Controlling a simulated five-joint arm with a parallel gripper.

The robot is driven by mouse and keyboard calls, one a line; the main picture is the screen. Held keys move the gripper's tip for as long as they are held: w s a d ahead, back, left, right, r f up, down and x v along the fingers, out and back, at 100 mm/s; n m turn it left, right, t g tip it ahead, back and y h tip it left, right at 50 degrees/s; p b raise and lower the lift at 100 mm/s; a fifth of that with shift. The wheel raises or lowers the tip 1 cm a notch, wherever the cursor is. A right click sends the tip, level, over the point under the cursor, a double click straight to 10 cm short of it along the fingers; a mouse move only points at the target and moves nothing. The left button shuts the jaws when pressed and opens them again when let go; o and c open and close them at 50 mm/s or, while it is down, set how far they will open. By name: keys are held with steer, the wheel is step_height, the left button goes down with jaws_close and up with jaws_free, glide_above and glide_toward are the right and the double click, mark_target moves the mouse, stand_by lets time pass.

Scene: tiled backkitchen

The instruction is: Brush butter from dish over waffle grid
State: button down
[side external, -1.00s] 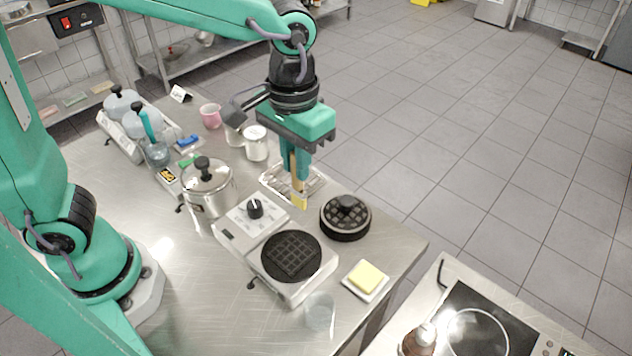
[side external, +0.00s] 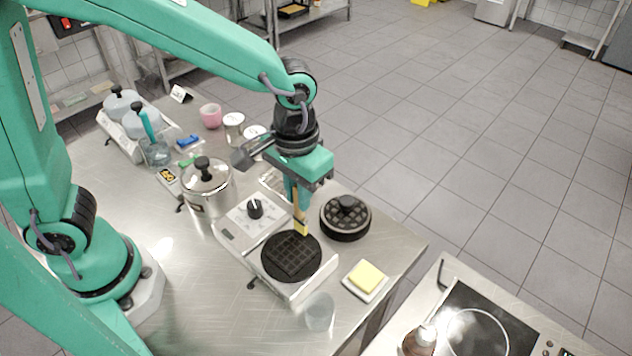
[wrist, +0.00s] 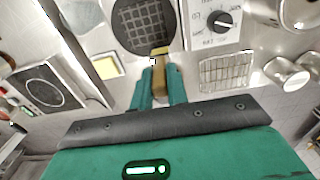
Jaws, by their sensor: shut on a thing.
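The round black waffle grid (side external: 291,257) sits on a white base with a black dial. In the wrist view the grid (wrist: 143,22) is at the top. My gripper (side external: 297,203) is shut on a brush (side external: 301,225) with a wooden handle and pale yellow bristles, pointing down. The brush tip (wrist: 160,52) overlaps the grid's edge in the wrist view; I cannot tell whether it touches. A yellow butter block (side external: 367,275) lies on a small white dish (side external: 352,285), right of the grid.
A clear cup (side external: 320,311) is in front of the grid. A lidded pot (side external: 208,188) stands left. The table edge is beyond the butter.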

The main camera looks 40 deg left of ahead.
steer(key=shift+s+d+f, duration=0.6)
steer(key=shift+s+d, duration=0.05)
steer(key=shift+s, duration=3.55)
steer(key=shift+w, duration=4.25)
steer(key=shift+s+d+f, duration=0.15)
steer(key=shift+s+d, duration=0.05)
steer(key=shift+s, duration=1.2)
steer(key=shift+s+d+f, duration=0.15)
steer(key=shift+s+d, duration=0.05)
steer(key=shift+s, duration=1.25)
steer(key=shift+s+d+f, duration=0.15)
steer(key=shift+s+d, duration=0.05)
steer(key=shift+s, duration=1.2)
steer(key=shift+w+d+f, duration=0.1)
steer(key=shift+d+f, duration=0.15)
steer(key=shift+d, duration=0.4)
steer(key=w, duration=0.2)
steer(key=w+r, duration=0.1)
steer(key=w, duration=0.2)
steer(key=shift+w+r, duration=0.1)
steer(key=shift+w, duration=1.65)
step_height(320, 180, up, 9)
steer(key=shift+s, duration=0.15)
